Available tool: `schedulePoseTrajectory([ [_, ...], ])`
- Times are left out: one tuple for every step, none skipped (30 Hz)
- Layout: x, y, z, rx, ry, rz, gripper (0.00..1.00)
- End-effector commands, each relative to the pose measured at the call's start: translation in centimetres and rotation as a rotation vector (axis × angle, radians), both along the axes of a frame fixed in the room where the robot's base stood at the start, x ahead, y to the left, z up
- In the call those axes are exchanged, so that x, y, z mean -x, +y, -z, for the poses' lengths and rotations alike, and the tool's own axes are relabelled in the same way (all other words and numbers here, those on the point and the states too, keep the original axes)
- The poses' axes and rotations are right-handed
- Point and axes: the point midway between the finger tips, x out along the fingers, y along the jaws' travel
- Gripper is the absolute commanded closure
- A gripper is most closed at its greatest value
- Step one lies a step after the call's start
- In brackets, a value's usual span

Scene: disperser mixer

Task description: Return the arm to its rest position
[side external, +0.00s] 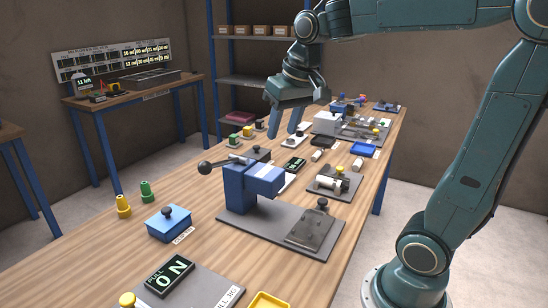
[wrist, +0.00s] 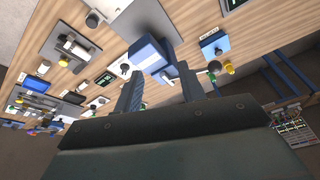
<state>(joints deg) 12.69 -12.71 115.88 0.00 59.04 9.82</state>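My gripper (side external: 286,126) hangs in the air above the far part of the long wooden workbench (side external: 130,255). Its two fingers point down and stand apart with nothing between them. The wrist view also shows my gripper (wrist: 160,72) with its fingers spread and empty, and the bench appears tilted behind them. My gripper touches nothing that I can see. A blue clamp-like device (side external: 238,188) with a black-knobbed lever stands on a grey plate nearer the camera; it also shows in the wrist view (wrist: 148,55), beyond the fingers.
Several small fixtures crowd the far bench. A shelf (side external: 255,80) and side table (side external: 135,95) stand behind. Air around my gripper looks clear.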

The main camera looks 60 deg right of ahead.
Motion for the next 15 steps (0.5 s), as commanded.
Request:
schedulePoseTrajectory([
  [1.1,0.8,0.0,0.007,-0.014,-0.028,0.60],
  [1.7,1.2,0.0,0.010,-0.021,-0.044,0.60],
  [2.5,1.8,0.1,0.015,-0.031,-0.067,0.60],
  [3.1,2.2,0.2,0.020,-0.038,-0.084,0.60],
  [3.7,2.5,0.3,0.022,-0.045,-0.099,0.60],
  [4.5,3.0,0.5,0.028,-0.055,-0.121,0.60],
  [5.1,3.3,0.6,0.032,-0.062,-0.138,0.60],
  [5.6,3.7,0.7,0.035,-0.069,-0.154,0.60],
  [6.4,4.1,1.0,0.040,-0.079,-0.175,0.60],
  [7.0,4.4,1.2,0.044,-0.087,-0.192,0.60],
  [7.6,4.7,1.4,0.048,-0.095,-0.209,0.60],
  [8.4,5.0,1.7,0.053,-0.104,-0.229,0.60],
  [8.9,5.3,1.9,0.056,-0.111,-0.245,0.60],
  [9.5,5.5,2.2,0.060,-0.119,-0.261,0.60],
  [10.1,5.8,2.5,0.065,-0.128,-0.281,0.60],
])
